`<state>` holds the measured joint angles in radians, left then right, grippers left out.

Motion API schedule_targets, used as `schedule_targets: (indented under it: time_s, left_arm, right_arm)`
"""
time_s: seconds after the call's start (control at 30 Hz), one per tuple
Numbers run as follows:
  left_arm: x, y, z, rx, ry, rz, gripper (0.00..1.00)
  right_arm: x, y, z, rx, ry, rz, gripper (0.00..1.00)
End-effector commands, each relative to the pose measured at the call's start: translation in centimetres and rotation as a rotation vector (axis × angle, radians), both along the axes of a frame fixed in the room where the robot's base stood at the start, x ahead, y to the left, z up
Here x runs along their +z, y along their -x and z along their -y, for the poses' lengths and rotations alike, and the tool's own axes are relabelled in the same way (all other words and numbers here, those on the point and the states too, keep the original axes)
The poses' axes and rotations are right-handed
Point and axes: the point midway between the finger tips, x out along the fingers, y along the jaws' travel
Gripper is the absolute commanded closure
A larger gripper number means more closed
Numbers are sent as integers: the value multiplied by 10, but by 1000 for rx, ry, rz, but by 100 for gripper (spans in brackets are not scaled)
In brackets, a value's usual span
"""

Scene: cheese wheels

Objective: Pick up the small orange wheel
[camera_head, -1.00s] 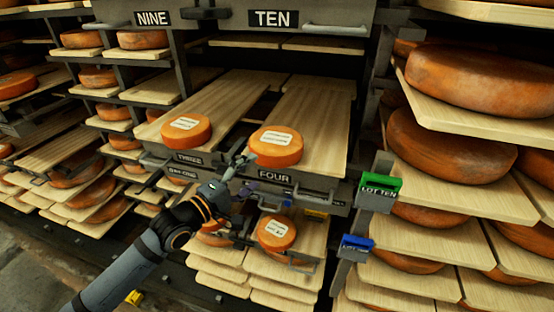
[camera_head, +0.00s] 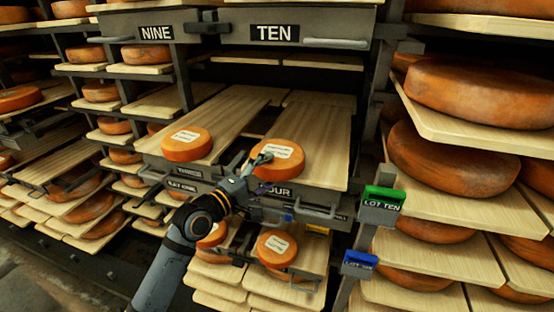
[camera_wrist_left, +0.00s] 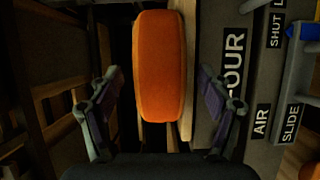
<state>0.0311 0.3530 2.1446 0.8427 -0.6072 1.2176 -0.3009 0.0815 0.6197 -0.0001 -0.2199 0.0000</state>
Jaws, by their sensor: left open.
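A small orange wheel (camera_head: 285,168) with a white label lies flat near the front of the wooden board above the FOUR plate. My left gripper (camera_head: 264,174) is open at the front left of this wheel, one finger showing by its upper edge. In the left wrist view the orange wheel (camera_wrist_left: 160,65) shows between the two spread fingers, with a gap on both sides. Similar labelled wheels sit on the board to the left (camera_head: 187,143) and on a lower board (camera_head: 277,247). My right gripper is not in view.
Drawers marked NINE (camera_head: 156,33) and TEN (camera_head: 275,33) hang above the boards. Large wheels (camera_head: 480,90) fill the right-hand shelves. The board behind the wheel is bare.

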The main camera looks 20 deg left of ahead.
Motion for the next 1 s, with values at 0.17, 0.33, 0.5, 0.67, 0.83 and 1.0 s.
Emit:
schedule_targets:
  time_s: [0.17,0.33,0.5,0.67,0.83,1.0]
  left_arm:
    - [0,0,0,0,0,0,39]
    - [0,0,0,0,0,0,62]
    - [-1,0,0,0,0,-1,86]
    - [-1,0,0,0,0,-1,100]
    - [3,0,0,1,2,8,100]
    - [6,0,0,1,3,8,100]
  right_arm:
    - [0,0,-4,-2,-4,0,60]
    - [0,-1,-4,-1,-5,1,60]
    - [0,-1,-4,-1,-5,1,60]
    - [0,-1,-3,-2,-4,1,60]
    - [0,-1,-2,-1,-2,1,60]
    - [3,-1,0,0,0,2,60]
